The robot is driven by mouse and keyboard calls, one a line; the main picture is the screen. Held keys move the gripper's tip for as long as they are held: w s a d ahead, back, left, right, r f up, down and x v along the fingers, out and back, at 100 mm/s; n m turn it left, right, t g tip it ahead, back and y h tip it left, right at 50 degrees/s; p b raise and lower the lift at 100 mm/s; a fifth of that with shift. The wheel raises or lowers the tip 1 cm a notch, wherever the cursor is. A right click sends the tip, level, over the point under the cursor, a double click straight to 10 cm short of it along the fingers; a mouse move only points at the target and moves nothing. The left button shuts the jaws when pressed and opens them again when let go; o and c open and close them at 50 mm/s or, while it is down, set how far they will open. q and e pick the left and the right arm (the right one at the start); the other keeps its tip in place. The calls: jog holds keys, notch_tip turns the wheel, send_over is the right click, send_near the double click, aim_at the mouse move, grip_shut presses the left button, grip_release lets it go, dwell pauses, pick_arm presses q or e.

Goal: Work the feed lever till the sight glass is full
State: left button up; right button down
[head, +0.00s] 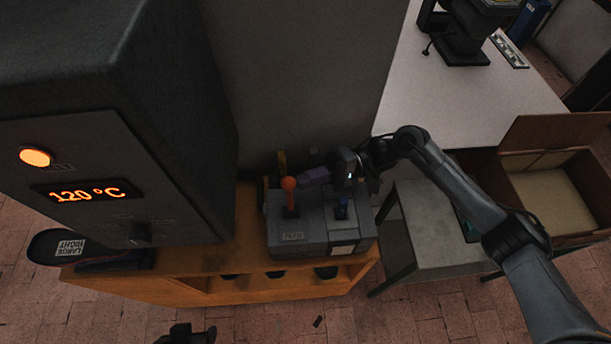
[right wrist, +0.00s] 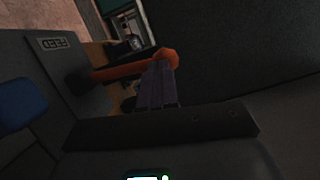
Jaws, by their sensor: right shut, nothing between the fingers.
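The feed lever (head: 289,184) is an orange stick with a round knob, standing on a grey feed unit (head: 293,237). A small blue part (head: 342,208) to its right on the unit may be the sight glass; its fill level cannot be read. My right gripper (head: 304,177) is shut and empty, with its fingertips just right of the knob. In the right wrist view, the fingertips (right wrist: 162,68) overlap the lever's orange knob (right wrist: 173,55); I cannot tell if they touch it. A dark piece, probably my left gripper (head: 186,335), shows at the bottom edge, its jaws unclear.
The unit stands on an orange-brown wooden bench (head: 200,262). A large dark press (head: 95,170) at left shows 120 °C and a lit orange lamp (head: 35,157). A grey side table (head: 430,240) and an open cardboard box (head: 550,190) are at right. A white table (head: 460,95) stands behind.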

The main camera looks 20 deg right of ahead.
jog(key=w+d+f+b, duration=0.1)
jog(key=w+d+b, duration=0.2)
jog(key=d, duration=0.8)
jog(key=shift+d+b, duration=0.4)
jog(key=shift+b, duration=0.55)
